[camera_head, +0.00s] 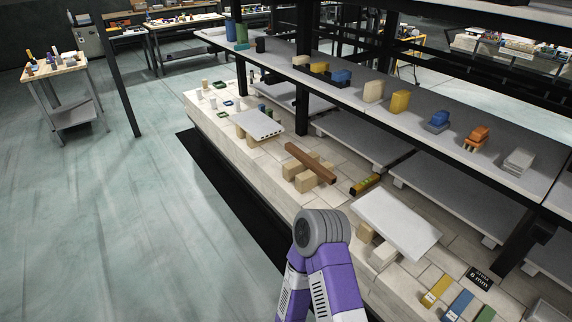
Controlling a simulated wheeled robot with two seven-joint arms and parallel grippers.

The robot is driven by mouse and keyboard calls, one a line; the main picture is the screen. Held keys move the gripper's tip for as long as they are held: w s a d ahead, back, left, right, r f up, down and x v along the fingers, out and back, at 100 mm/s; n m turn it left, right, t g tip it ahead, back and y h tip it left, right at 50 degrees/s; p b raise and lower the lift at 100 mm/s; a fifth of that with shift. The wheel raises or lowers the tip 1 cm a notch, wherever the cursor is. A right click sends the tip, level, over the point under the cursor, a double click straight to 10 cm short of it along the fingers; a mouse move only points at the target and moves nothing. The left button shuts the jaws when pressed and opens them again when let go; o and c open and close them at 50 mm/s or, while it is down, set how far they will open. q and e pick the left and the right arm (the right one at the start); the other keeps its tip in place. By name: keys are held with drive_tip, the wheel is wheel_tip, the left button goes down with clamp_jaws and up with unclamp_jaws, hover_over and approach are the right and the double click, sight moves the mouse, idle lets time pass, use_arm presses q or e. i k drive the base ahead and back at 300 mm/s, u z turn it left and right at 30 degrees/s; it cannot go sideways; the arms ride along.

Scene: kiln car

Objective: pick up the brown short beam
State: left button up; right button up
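The brown short beam (311,162) lies across tan blocks (308,179) on the pale tiled deck (262,161) of the kiln car, slanting from upper left to lower right. Nothing grips it. One of my purple arms comes up from the bottom centre, with its grey joint below the beam in the picture and apart from it. Neither gripper is in view.
A white slab (398,222) on blocks lies to the right, and another pale slab (258,124) on supports to the left. A yellow-and-dark bar (365,185) lies near the beam. A long grey shelf (350,92) on black posts overhangs behind.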

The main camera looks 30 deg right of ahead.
sight(330, 178)
drive_tip(key=u, duration=0.2)
drive_tip(key=i, duration=1.55)
drive_tip(key=z, duration=0.85)
drive_tip(key=i, duration=1.25)
drive_tip(key=z, duration=1.2)
